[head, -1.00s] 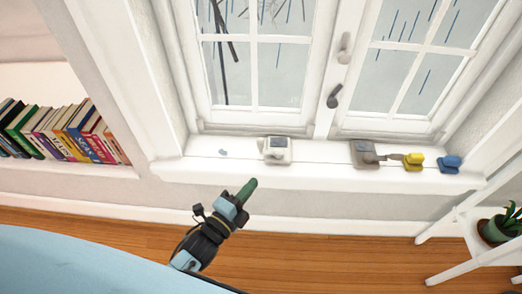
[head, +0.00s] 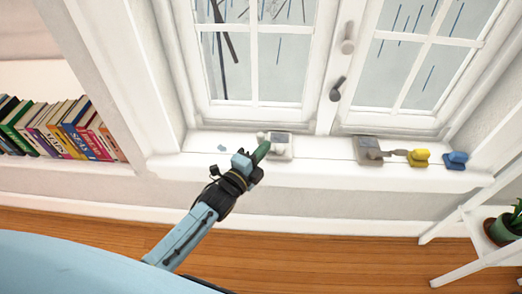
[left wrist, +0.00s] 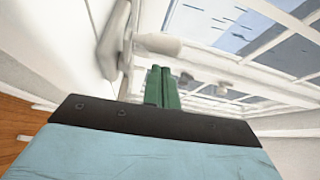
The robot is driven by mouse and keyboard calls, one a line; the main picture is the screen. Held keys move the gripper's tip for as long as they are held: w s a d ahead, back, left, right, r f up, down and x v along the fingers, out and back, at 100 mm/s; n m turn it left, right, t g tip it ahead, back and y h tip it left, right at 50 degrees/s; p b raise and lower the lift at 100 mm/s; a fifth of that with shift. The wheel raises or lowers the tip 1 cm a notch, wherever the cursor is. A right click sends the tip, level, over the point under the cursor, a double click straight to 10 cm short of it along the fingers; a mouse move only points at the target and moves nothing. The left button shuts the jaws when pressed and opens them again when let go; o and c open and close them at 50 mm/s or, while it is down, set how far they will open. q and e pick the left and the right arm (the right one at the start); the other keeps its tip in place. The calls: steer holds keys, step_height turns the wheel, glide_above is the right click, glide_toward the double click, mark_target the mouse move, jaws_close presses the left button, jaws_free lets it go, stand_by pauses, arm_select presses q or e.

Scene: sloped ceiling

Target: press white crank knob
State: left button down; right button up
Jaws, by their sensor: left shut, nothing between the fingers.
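The white crank (head: 282,145) sits on the windowsill below the left window, and its knob (head: 262,137) shows at its left end. In the left wrist view the white knob (left wrist: 158,44) is a rounded white piece just beyond my fingertips, with the crank's pale body (left wrist: 113,45) to its left. My left gripper (head: 261,153) has green fingers, shut and empty, in front of the crank. The closed fingers also show in the left wrist view (left wrist: 162,80). I cannot tell whether the tips touch the knob. The fingers hide part of the crank in the head view.
Window handles (head: 338,88) are above. Books (head: 60,128) are at left and a potted plant (head: 505,227) at right.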

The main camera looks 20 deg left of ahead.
arm_select(q)
steer(key=shift+w+a, duration=0.15)
steer(key=shift+a, duration=0.15)
arm_select(e)
steer(key=shift+r, duration=0.2)
